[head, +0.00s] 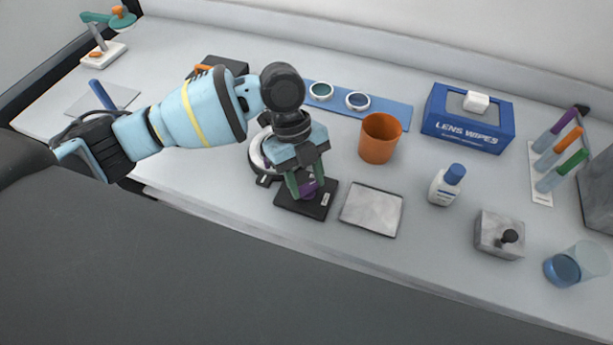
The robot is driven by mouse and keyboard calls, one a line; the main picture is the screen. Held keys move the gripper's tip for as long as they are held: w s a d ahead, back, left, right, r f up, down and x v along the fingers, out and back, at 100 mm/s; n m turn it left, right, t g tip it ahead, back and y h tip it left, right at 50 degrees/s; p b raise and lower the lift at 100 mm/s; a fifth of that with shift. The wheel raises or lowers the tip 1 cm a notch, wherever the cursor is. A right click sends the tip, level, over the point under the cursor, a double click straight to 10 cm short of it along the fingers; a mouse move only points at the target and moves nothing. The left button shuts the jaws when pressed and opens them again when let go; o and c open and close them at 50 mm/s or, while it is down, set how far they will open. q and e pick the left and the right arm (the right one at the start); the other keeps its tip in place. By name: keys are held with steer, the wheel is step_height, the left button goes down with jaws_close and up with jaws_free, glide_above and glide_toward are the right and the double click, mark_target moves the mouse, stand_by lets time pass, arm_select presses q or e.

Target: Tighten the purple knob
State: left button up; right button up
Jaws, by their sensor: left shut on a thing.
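The purple knob (308,188) sits on a dark square base (318,207) near the front edge of the bench. My left gripper (306,191) points down from above, with its green fingers on either side of the knob and shut on it. The fingers and wrist hide part of the knob. A round, pale-rimmed part (256,157) stands just behind the base, partly covered by my left arm. My right gripper is not in view.
A grey square plate (371,211) lies just right of the base. An orange cup (379,138), a blue lens wipes box (467,119), a white bottle (446,186) and a grey block with a black knob (499,236) stand further right. Clear bench lies between them.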

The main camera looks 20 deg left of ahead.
arm_select(q)
steer(key=m, duration=0.2)
steer(key=m+g+y+b, duration=0.1)
steer(key=m, duration=0.1)
steer(key=shift+w+d+m+y, duration=0.1)
steer(key=shift+d+m+y, duration=0.05)
steer(key=shift+m+y, duration=0.2)
steer(key=m+y, duration=0.1)
steer(key=m, duration=0.1)
steer(key=m+y, duration=0.1)
steer(key=m, duration=0.2)
steer(key=shift+d+g+b, duration=0.1)
steer(key=shift+g+b, duration=0.2)
steer(key=shift+b, duration=0.1)
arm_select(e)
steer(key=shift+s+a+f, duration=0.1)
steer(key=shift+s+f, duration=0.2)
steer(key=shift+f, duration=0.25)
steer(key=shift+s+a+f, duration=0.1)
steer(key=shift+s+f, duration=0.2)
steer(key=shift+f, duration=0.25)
arm_select(q)
steer(key=shift+m, duration=0.25)
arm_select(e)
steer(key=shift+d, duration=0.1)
arm_select(q)
steer(key=o, duration=1)
steer(key=v, duration=0.8)
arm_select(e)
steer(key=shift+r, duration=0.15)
